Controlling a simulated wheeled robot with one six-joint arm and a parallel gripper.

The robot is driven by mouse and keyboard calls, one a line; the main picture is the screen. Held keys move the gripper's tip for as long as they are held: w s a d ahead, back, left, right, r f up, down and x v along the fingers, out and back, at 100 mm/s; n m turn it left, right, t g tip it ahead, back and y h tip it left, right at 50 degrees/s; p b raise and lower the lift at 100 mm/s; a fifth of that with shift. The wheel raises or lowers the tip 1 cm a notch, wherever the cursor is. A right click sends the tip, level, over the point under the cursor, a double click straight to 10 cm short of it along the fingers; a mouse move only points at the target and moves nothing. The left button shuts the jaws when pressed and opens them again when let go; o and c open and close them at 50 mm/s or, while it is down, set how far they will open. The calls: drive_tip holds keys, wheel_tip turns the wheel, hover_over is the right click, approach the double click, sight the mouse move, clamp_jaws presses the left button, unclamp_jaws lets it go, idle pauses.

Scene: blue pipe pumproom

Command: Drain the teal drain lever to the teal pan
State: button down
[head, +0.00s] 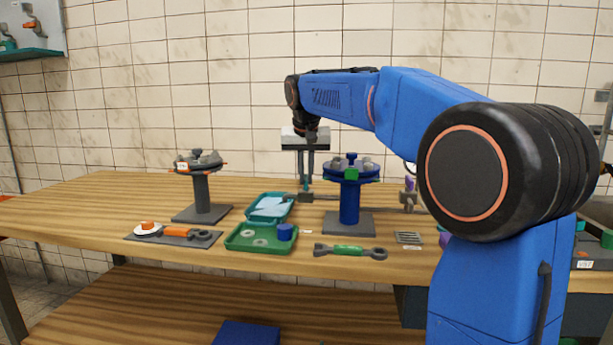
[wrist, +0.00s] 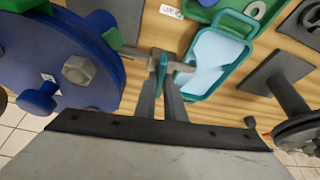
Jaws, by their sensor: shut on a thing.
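The teal drain lever (wrist: 161,76) sits between my fingertips in the wrist view, on a small grey pipe fitting beside the blue flange. My gripper (wrist: 166,84) is shut on it; in the head view my gripper (head: 305,182) points down at the same spot, behind and left of the blue flange stand. The fingers partly hide the lever. The teal pan (wrist: 242,62) lies right next to the fitting in the wrist view, with a pale blue surface inside. In the head view the pan (head: 290,211) lies on the bench left of the fitting.
The blue flange stand (head: 350,205) rises close to the right of my gripper. A green tray (head: 240,245) with washers and a blue cap lies in front of the pan. A grey flange stand (head: 201,195) is at left. A green-handled wrench (head: 350,250) lies at the front.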

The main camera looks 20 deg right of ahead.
drive_tip(key=shift+m+h, duration=0.3)
drive_tip(key=shift+m, duration=0.8)
drive_tip(key=c, duration=1.8)
unclamp_jaws()
drive_tip(key=shift+c, duration=0.2)
drive_tip(key=shift+a, duration=0.1)
drive_tip(key=v, duration=1.7)
drive_tip(key=shift+w+r, duration=0.25)
drive_tip(key=shift+a, duration=0.1)
